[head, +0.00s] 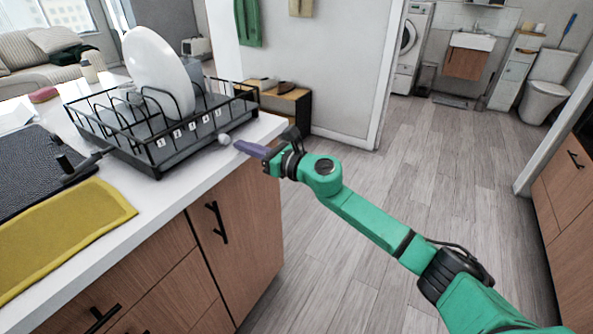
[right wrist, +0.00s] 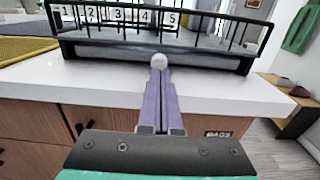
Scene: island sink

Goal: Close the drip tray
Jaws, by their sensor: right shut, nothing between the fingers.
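The black wire dish rack (head: 120,125) stands on the white counter with a large white plate (head: 158,70) upright in it. The dark grey drip tray (head: 187,146) sits low under the rack; its front also shows in the right wrist view (right wrist: 110,54). A small round white knob (head: 224,139) is at its front, also seen in the right wrist view (right wrist: 159,61). My right gripper (head: 238,146) is shut and empty, its purple fingers (right wrist: 160,74) pointing at the knob. The tips are at or very near it; I cannot tell whether they touch. My left gripper is out of view.
A yellow cloth (head: 65,232) and a dark mat (head: 30,175) lie left of the rack. The counter's front edge (right wrist: 230,98) lies below my fingers. Wooden cabinets with black handles (head: 218,222) are under it. The floor at right is clear.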

